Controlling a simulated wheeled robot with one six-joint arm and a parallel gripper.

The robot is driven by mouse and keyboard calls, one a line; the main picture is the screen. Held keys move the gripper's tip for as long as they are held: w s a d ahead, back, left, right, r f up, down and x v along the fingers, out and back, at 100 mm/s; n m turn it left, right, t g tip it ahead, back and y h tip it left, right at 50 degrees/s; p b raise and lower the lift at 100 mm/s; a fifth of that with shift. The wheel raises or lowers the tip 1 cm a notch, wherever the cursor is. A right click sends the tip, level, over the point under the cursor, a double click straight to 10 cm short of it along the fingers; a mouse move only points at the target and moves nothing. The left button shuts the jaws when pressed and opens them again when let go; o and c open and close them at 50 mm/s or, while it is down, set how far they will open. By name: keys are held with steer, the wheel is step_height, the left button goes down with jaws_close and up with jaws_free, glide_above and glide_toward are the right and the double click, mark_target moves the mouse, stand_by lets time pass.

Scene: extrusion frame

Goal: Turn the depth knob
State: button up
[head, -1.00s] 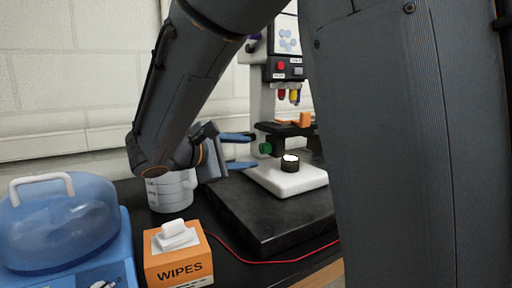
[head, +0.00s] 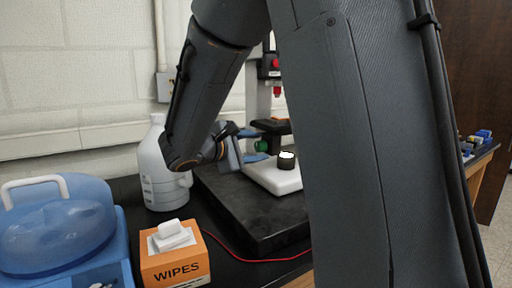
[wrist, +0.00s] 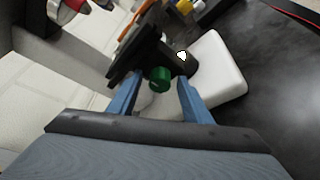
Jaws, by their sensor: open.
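The depth knob appears to be the green knob (wrist: 160,79) on the side of the microscope. In the wrist view it lies between and just beyond the two blue fingers of my gripper (wrist: 155,95), which are apart and empty. In the head view the green knob (head: 262,146) shows beside my gripper (head: 256,145), partly crowded by the fingers. The microscope (head: 270,180) has a white base, a dark stage and a lit lamp. My arm hides much of its upper part and right side.
The microscope stands on a black slab (head: 250,225). A white jug (head: 157,175) stands behind my wrist. An orange wipes box (head: 175,262) and a blue-lidded centrifuge-like device (head: 60,225) are at the left front. A red cable (head: 268,259) runs along the slab's front.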

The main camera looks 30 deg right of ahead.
steer(key=shift+c, duration=0.6)
steer(key=c, duration=0.9)
steer(key=shift+c, duration=0.2)
steer(key=shift+r+p, duration=0.1)
steer(key=shift+p, duration=0.45)
steer(key=n+p, duration=0.1)
steer(key=p, duration=0.1)
steer(key=n+g+p, duration=0.1)
steer(key=p, duration=0.1)
steer(key=shift+r+g+y, duration=0.2)
steer(key=shift+g+y, duration=0.1)
steer(key=n+g+p, duration=0.1)
steer(key=n+p, duration=0.2)
steer(key=p, duration=0.2)
steer(key=shift+w+g, duration=0.15)
steer(key=shift+g, duration=0.15)
steer(key=shift+w+f+n+g+y+p, duration=0.1)
steer(key=shift+n+g+y+p, duration=0.3)
steer(key=shift+p, duration=0.4)
